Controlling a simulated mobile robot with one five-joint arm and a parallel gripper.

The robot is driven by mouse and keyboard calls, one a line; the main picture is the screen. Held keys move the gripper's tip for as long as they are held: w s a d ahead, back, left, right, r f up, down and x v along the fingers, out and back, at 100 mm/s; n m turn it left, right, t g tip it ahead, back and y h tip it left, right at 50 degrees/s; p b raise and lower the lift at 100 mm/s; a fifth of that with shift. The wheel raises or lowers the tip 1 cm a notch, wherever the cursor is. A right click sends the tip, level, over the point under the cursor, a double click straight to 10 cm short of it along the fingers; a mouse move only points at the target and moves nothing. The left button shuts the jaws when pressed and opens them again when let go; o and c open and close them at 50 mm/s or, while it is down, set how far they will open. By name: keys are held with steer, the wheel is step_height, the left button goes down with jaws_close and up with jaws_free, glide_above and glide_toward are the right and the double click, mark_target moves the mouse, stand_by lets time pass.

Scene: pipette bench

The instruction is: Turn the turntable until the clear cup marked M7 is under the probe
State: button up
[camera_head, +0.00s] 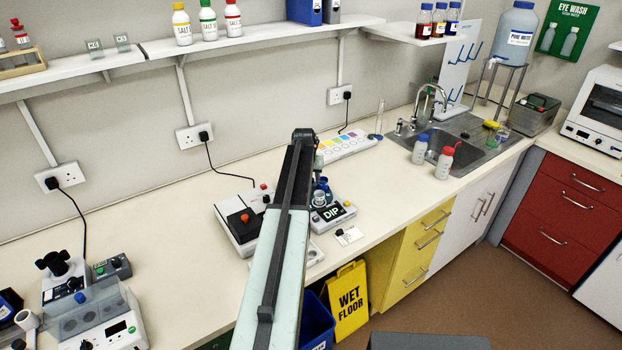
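A small unit with a dark DIP display (333,212) stands on the bench just right of my arm. A small clear cup (319,197) and a dark blue part (323,184) show at its back, close to my arm. I cannot read any M7 mark. I cannot make out the turntable or the probe for certain, because my arm covers much of this spot. My arm reaches up the picture from the bottom middle, and my gripper is hidden behind it.
A white box with a black-topped panel (240,220) stands left of my arm. A white card (348,236) lies near the bench's front edge. A palette of coloured pads (345,145) lies behind. A yellow wet-floor sign (348,300) stands below the bench. Bare bench (170,235) lies left.

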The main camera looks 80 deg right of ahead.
steer(key=shift+s, duration=0.15)
steer(key=p+v, duration=0.7)
steer(key=v, duration=0.1)
steer(key=shift+f, duration=0.1)
